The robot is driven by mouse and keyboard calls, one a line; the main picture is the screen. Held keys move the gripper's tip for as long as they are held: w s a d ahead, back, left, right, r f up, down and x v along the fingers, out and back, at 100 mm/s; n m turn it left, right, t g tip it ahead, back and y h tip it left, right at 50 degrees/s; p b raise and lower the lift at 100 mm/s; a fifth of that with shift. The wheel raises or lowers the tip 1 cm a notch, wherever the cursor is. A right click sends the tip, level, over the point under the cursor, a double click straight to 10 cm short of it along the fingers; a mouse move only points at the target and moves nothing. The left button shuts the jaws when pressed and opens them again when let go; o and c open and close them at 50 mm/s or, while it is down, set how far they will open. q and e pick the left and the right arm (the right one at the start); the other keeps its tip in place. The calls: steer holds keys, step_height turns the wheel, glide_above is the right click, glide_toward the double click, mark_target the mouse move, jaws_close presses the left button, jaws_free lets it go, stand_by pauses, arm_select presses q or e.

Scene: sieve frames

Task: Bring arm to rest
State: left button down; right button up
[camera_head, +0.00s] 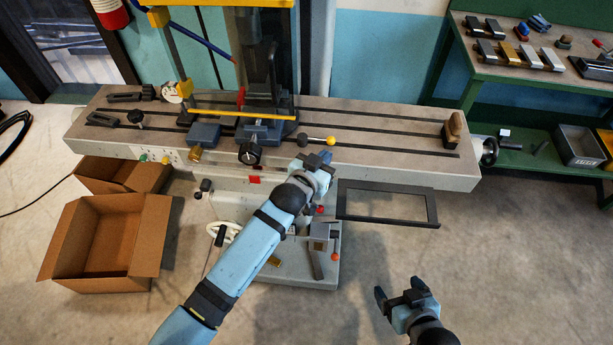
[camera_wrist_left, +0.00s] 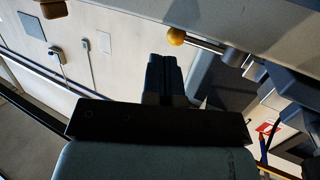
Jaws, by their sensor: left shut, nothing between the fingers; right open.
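My left arm reaches up from the bottom of the head view. Its gripper (camera_head: 322,160) is at the front edge of the machine table, close to a lever with a yellow knob (camera_head: 331,140). In the left wrist view the left gripper's fingers (camera_wrist_left: 165,75) are together with nothing between them, and the yellow knob (camera_wrist_left: 177,36) shows beyond them. My right gripper (camera_head: 398,292) is open and empty over the floor at lower right. A dark rectangular frame (camera_head: 432,207) is to the right of the left gripper; what supports it is unclear.
The long machine table (camera_head: 400,165) spans the middle, with clamps and a vise on it. An open cardboard box (camera_head: 152,235) stands at left, with another behind it. A green bench (camera_head: 490,70) with metal blocks is at upper right. The floor at lower right is clear.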

arm_select(q)
steer(key=v, duration=0.9)
steer(key=s+a+f+n+g+y+p, duration=0.1)
steer(key=s+a+f+y, duration=0.1)
steer(key=s+a+f, duration=0.3)
steer(key=s+a+f+n+g+y+p, duration=0.1)
steer(key=s+a+f, duration=0.4)
steer(key=s+a, duration=0.7)
steer(key=s+g+y+p, duration=0.1)
steer(key=s, duration=0.1)
steer(key=shift+s+n, duration=0.3)
steer(key=shift+s, duration=0.05)
steer(key=shift+f, duration=0.15)
stand_by(1.3)
